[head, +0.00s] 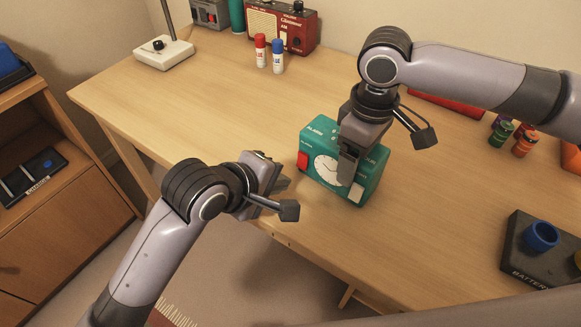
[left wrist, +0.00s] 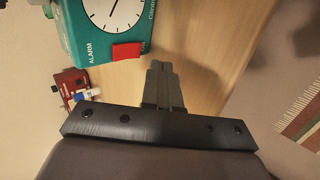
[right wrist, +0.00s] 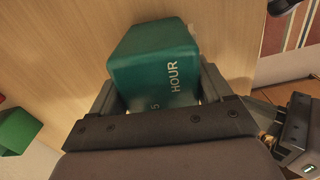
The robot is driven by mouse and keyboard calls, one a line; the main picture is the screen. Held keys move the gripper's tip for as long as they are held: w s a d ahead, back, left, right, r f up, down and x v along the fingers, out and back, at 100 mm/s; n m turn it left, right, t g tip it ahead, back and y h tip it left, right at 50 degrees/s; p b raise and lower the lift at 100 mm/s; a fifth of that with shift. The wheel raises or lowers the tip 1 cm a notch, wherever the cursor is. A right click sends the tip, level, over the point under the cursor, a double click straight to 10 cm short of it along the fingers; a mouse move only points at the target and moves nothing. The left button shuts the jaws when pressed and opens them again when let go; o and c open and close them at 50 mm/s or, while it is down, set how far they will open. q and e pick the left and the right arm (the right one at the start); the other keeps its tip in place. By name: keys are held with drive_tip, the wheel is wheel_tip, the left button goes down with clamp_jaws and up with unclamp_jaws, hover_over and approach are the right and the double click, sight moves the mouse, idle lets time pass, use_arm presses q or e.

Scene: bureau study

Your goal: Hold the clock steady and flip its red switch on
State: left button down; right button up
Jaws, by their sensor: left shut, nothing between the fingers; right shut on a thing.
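The teal clock (head: 317,137) stands on the desk near its front edge, its white dial (head: 327,170) facing the front. Its red switch (head: 303,160) is on the left of the front face; it also shows in the left wrist view (left wrist: 126,51), beside the lettering "ALARM". My right gripper (head: 348,170) is shut on the clock from above, with a finger in front of the dial; the right wrist view shows the clock's teal body (right wrist: 150,65) between both fingers. My left gripper (head: 284,184) is shut and empty, just left of the clock and apart from the red switch.
A red radio (head: 281,27), a red-capped tube (head: 260,50) and a blue-capped tube (head: 278,57) stand at the back. A white lamp base (head: 163,52) is back left. A black battery tray (head: 520,262) lies front right. The desk's left part is clear.

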sight(301, 163)
use_arm(q)
drive_tip(key=shift+w+d+f, duration=0.1)
drive_tip(key=shift+w+d, duration=1.25)
drive_tip(key=shift+w, duration=0.05)
drive_tip(key=shift+w+d+f, duration=0.1)
drive_tip(key=shift+r, duration=0.9)
